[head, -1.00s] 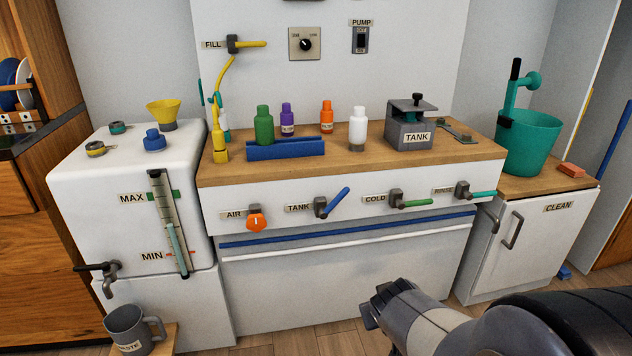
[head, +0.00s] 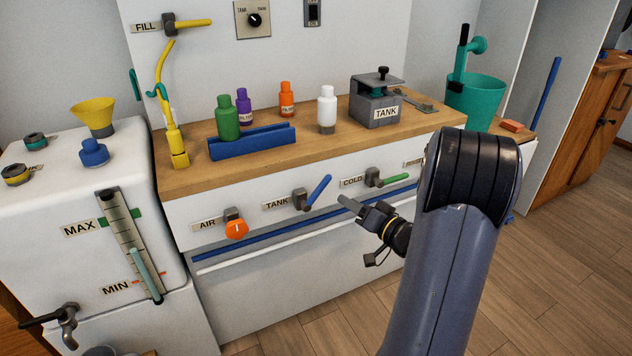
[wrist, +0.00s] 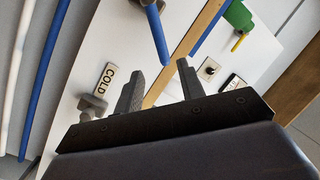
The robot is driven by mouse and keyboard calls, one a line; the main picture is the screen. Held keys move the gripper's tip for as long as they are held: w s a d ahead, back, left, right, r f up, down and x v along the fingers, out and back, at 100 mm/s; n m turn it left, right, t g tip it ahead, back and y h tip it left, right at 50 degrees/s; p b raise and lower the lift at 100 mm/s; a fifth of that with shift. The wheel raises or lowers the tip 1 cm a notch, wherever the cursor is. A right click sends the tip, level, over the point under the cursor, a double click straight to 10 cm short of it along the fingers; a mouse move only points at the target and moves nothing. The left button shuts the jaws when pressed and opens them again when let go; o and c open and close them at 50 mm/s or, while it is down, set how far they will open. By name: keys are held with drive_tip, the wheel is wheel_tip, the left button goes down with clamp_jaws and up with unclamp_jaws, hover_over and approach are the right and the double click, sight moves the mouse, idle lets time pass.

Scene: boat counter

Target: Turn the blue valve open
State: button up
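The blue valve (head: 318,191) is on the white counter front beside the TANK label (head: 276,203). Its blue lever slants up and to the right from a grey body. In the wrist view the blue lever (wrist: 155,32) points down toward the gap between my fingers. My gripper (head: 355,205) is in front of the counter, just right of and slightly below the lever. In the wrist view my gripper (wrist: 160,68) is open, with two dark fingers apart and nothing between them. The lever's tip lies beyond the fingertips; I cannot tell the exact distance.
The orange valve (head: 237,228) is left of the blue one, and the green COLD valve (head: 388,180) is close on its right. A blue rail (head: 235,250) and a white rail (head: 230,262) run below. Bottles stand on the wooden counter (head: 190,178).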

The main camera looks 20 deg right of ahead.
sight(323, 189)
drive_tip(key=b+x, duration=0.2)
drive_tip(key=x, duration=0.8)
drive_tip(key=shift+w+a+r, duration=0.1)
drive_tip(key=shift+w+a, duration=0.05)
drive_tip(key=shift+w, duration=0.2)
drive_tip(key=shift+c, duration=0.4)
clamp_jaws()
